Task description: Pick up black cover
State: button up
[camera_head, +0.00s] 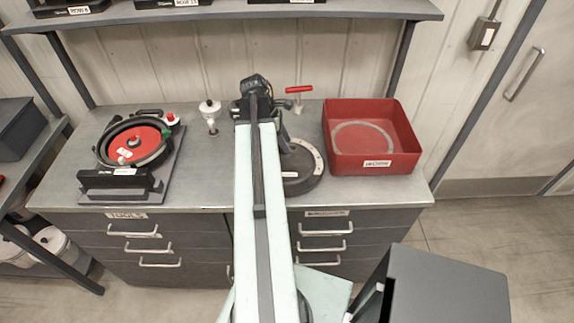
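A round black cover-like part (301,183) with a pale, dotted rim lies on the workbench right of my arm. My arm hides its left side. The seed meter (134,147) stands at the left of the bench, with a red disc inside a black round housing. My gripper (285,142) points down at the far end of my arm, over or beside the back left edge of the black part. Its fingers are mostly hidden, so I cannot tell whether it touches the part or is open.
A red bin (343,164) holding a pale ring stands at the bench's right. A red T-handle (299,89) stands behind the black part. A small white-topped item (210,107) stands left of my arm. A shelf (225,14) overhangs the back. A dark grey box (448,288) stands front right.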

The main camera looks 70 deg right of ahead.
grip_shut()
